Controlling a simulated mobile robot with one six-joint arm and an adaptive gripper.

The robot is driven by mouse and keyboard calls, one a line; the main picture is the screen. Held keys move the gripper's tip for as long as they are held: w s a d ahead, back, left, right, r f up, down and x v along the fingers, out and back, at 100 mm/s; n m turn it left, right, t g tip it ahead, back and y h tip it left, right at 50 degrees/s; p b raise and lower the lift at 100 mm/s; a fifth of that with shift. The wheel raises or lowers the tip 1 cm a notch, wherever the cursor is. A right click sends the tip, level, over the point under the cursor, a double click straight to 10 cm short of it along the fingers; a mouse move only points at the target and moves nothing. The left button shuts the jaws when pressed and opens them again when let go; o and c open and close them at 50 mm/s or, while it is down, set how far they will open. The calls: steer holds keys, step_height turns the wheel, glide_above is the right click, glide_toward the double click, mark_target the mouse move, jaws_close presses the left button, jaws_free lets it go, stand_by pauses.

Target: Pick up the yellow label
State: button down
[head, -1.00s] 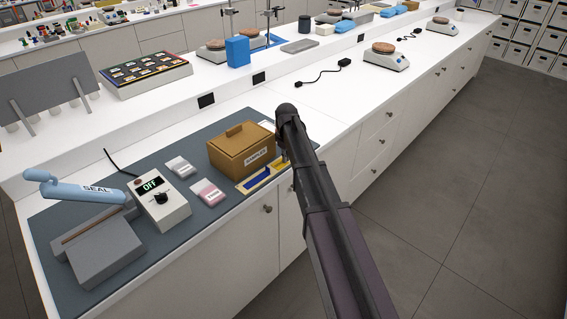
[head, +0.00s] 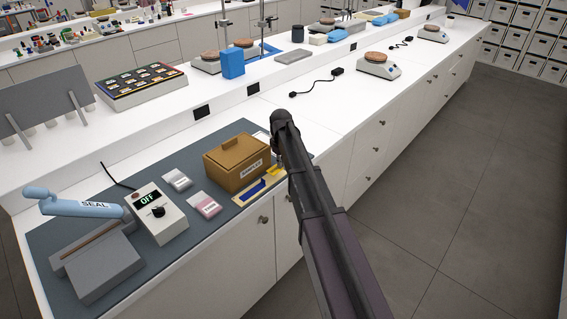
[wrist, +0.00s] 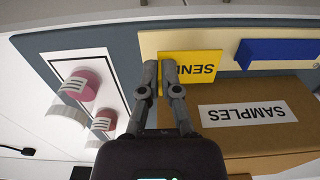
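The yellow label (wrist: 205,64), printed "SEND" and upside down in the wrist view, lies on a cream tray (wrist: 150,43). In the head view the label (head: 275,171) shows as a small yellow patch by the box's right end. My gripper (wrist: 160,66) is over the label's left end in the wrist view, with its two fingers close together and a thin strip of yellow between them. Whether they touch or pinch the label cannot be told. In the head view my gripper (head: 281,161) points down beside the box and its fingers are mostly hidden by my arm.
A brown SAMPLES box (head: 236,163) stands right beside the tray. A blue bar (wrist: 278,52) lies on the tray. Pink-lidded jars (wrist: 84,84) are on the gripper's other side. The sealer (head: 95,265) and its OFF control box (head: 158,215) are left. The bench's front edge is close.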

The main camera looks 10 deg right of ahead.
steer(key=s+a+r+p, duration=0.1)
steer(key=s+r, duration=0.1)
steer(key=s, duration=1.4)
steer(key=shift+a, duration=0.2)
